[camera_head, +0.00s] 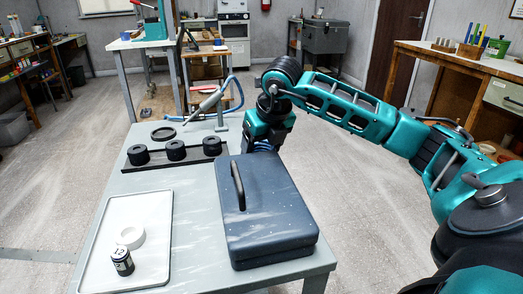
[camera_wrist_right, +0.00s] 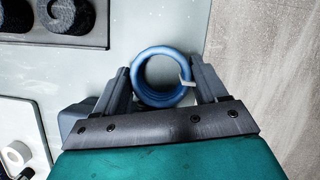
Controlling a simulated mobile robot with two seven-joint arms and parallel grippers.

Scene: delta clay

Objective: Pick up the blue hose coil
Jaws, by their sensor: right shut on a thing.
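The blue hose coil (camera_wrist_right: 141,85) shows in the right wrist view as a round ring of blue hose with a pale tie on its right side. My right gripper (camera_wrist_right: 163,82) has one finger on each side of the coil and is shut on it. In the head view my right gripper (camera_head: 264,143) points down at the table's right edge, behind the dark blue toolbox. Only a little of the coil (camera_head: 263,147) shows there, the rest hidden by the gripper and toolbox. My left gripper is out of view.
The dark blue toolbox (camera_head: 285,208) stands close in front of the gripper. A dark rack (camera_head: 208,153) with black round pieces lies to the left. A white tray (camera_head: 110,213) holds a white tape roll (camera_head: 131,237) and a small dark jar (camera_head: 122,262).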

